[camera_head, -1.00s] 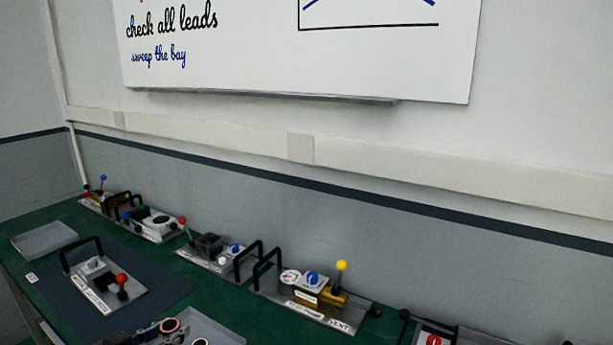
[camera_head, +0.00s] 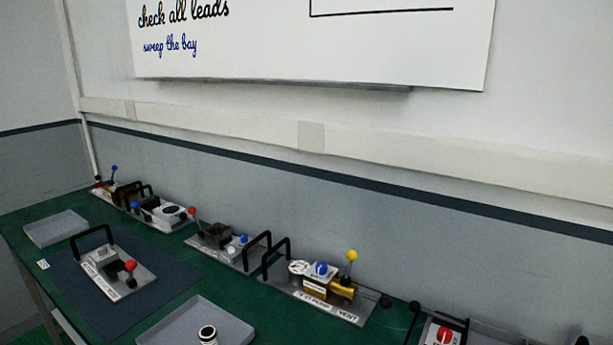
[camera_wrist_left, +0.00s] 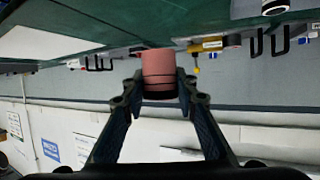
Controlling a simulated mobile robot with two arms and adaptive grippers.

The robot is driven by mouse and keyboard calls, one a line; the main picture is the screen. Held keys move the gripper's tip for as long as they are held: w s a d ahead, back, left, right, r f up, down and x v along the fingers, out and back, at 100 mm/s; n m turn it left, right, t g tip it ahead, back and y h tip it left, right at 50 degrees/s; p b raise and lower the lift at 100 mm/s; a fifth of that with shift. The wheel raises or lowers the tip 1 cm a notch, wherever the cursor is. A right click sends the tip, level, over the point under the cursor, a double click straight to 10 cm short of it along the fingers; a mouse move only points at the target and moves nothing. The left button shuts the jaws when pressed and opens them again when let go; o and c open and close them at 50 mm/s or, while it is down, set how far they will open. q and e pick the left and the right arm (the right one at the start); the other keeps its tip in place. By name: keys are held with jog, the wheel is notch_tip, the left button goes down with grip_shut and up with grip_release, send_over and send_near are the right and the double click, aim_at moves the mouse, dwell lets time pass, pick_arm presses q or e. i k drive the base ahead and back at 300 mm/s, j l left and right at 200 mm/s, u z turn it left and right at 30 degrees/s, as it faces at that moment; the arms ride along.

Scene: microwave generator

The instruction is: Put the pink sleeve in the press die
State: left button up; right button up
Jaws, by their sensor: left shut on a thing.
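My left gripper (camera_wrist_left: 160,88) shows in the left wrist view, its two dark fingers shut on the pink sleeve (camera_wrist_left: 158,64). The sleeve is a short pink cylinder with a dark band near the fingertips, held clear of the table. Neither gripper shows in the head view. I cannot tell for sure which fixture is the press die. One plate with a dark block and a red-knobbed lever (camera_head: 114,272) sits on the blue mat. Another plate with a dark open-topped block (camera_head: 217,236) and a red-knobbed lever stands near the wall.
A grey tray (camera_head: 237,326) at the bottom holds a black-and-white cylinder (camera_head: 208,335). An empty grey tray (camera_head: 56,229) lies at the left. Several fixtures with black handles line the wall, including a yellow-knobbed one (camera_head: 316,288). The blue mat (camera_head: 165,283) has bare room.

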aim_at(110, 258)
jog(key=k+j, duration=0.1)
jog(key=j, duration=0.5)
jog(key=i+j, duration=0.1)
jog(key=j, duration=0.35)
jog(key=i+j+z, duration=0.15)
jog(key=j, duration=0.75)
jog(key=i+z, duration=0.1)
jog(key=i, duration=0.45)
